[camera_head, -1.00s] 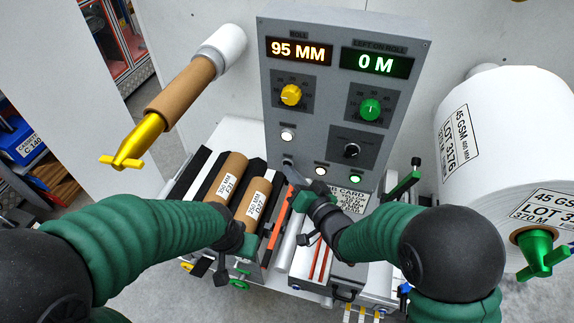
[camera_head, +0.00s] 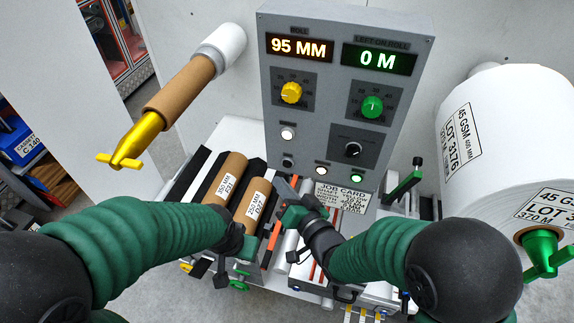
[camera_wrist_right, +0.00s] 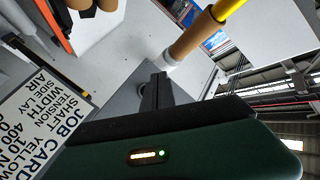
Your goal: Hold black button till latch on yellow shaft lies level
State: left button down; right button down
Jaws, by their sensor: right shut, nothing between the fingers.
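The yellow shaft (camera_head: 136,144) sticks out at the upper left with a brown core on it. Its latch (camera_head: 118,161) is a yellow crossbar at the tip, slightly tilted, its right end lower in the picture. The shaft also shows in the right wrist view (camera_wrist_right: 228,9), its latch out of frame. The black button (camera_head: 288,162) sits on the grey panel below a lit white lamp. My right gripper (camera_head: 284,188) is shut and empty, below and apart from the button. My left gripper (camera_head: 222,272) is low over the machine; its fingers are unclear.
The grey panel (camera_head: 327,100) reads 95 MM and 0 M and carries yellow, green and black knobs. A job card (camera_head: 342,197) stands below it. Two brown cores (camera_head: 240,192) lie left of my right gripper. A big white roll (camera_head: 505,140) is at the right.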

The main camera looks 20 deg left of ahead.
jog(key=shift+s+a, duration=0.1)
jog(key=shift+s, duration=1.15)
jog(key=shift+w, duration=0.1)
